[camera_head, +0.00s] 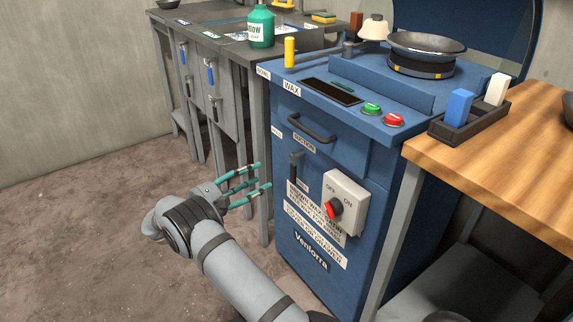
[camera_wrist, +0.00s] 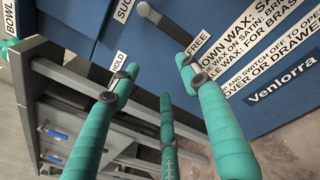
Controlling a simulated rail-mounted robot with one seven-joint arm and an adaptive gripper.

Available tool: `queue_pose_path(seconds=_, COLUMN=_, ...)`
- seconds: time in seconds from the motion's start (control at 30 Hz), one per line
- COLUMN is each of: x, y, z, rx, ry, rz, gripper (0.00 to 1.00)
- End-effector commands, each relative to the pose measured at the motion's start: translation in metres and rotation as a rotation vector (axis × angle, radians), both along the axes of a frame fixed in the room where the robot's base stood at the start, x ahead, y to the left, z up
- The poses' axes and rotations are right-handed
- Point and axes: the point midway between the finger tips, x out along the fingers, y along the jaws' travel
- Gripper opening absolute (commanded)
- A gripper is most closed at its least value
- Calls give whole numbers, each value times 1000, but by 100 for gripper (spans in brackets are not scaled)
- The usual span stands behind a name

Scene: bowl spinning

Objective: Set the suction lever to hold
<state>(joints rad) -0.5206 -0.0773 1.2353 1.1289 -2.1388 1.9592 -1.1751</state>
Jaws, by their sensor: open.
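The suction lever (camera_head: 294,170) is a dark handle on the front of the blue cabinet, below the SUCTION label (camera_head: 303,143). It hangs downward. In the wrist view the lever (camera_wrist: 168,25) slants from near the cut-off suction label toward the FREE label (camera_wrist: 198,42). The HOLD label (camera_wrist: 118,62) is to the left, partly covered by a finger. My gripper (camera_head: 256,177) has teal fingers, spread open and empty. It is left of the lever in the head view, apart from it. In the wrist view my gripper (camera_wrist: 160,76) has its fingertips below the lever.
A grey switch box with a red knob (camera_head: 334,209) sticks out right of the lever. A drawer handle (camera_head: 311,128) is above it. A grey workbench (camera_head: 238,62) stands left, a wooden table (camera_head: 510,135) right. The floor in front is clear.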

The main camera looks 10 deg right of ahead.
Motion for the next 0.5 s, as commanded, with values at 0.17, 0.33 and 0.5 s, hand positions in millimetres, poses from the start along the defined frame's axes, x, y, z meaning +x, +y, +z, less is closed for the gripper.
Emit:
queue_pose_path(seconds=0.17, x=-29, y=-13, z=8, rx=-106, ry=144, rz=-108, gripper=46)
queue_pose_path(seconds=0.33, x=-25, y=-22, z=6, rx=-134, ry=204, rz=-108, gripper=46)
queue_pose_path(seconds=0.5, x=-14, y=-49, z=4, rx=-133, ry=204, rz=-110, gripper=46)
